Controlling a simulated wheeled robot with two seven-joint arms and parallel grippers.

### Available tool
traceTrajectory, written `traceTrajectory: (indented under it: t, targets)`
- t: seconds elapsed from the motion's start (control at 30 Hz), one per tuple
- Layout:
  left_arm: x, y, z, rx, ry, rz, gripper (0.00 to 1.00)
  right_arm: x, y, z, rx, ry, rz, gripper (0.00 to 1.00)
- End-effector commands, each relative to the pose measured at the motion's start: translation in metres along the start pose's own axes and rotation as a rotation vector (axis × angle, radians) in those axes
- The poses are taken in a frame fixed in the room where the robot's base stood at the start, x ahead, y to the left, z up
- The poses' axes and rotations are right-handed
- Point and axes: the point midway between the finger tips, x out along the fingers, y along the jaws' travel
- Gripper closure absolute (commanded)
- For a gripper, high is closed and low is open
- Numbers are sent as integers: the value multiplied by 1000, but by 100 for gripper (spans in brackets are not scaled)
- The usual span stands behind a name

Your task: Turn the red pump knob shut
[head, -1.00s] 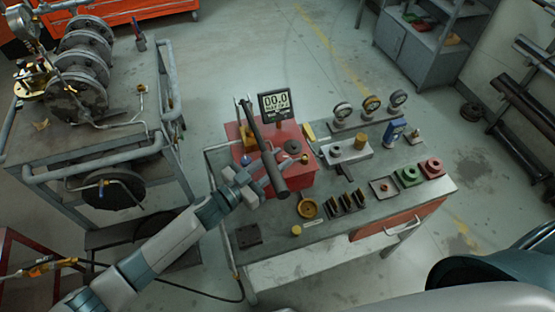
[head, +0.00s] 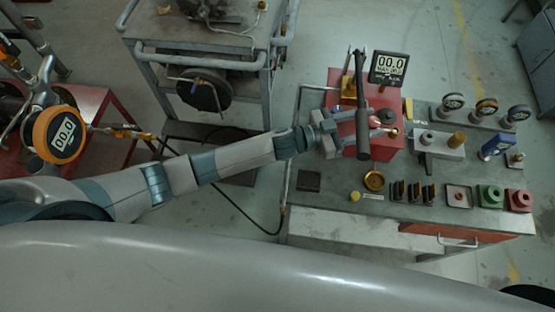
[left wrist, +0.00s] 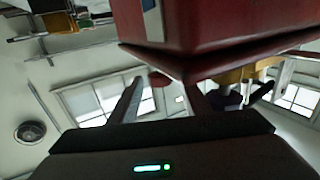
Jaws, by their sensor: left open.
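The red pump (head: 392,145) stands on the workbench with a black lever handle (head: 362,118) upright across its front. A digital display (head: 388,68) above it reads 00.0. My left gripper (head: 334,132) is at the pump's left side in the head view. In the left wrist view the pump's red body (left wrist: 235,22) fills the upper right. The open left fingers (left wrist: 162,98) point towards a small red disc (left wrist: 160,79), probably the knob, seen in the gap between them. I cannot tell whether they touch it. In the head view the knob is not clearly visible. My right gripper is out of view.
Several gauges (head: 486,107), a grey valve block (head: 437,145), and green (head: 490,196) and red (head: 519,200) blocks occupy the bench's right side. A grey cart (head: 195,58) stands at the left. An orange gauge (head: 57,134) is at far left.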

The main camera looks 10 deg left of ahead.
Motion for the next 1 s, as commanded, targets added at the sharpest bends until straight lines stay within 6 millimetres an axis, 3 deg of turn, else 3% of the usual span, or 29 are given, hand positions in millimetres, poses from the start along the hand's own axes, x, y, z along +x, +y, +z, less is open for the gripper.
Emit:
traceTrajectory:
  t: [0.47, 1.0]
  targets:
    - [0, 4, 1, -5, 3, -159, 53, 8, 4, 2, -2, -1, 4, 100]
    - [3, 10, 3, -4, 3, -496, 53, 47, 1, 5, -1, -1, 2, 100]
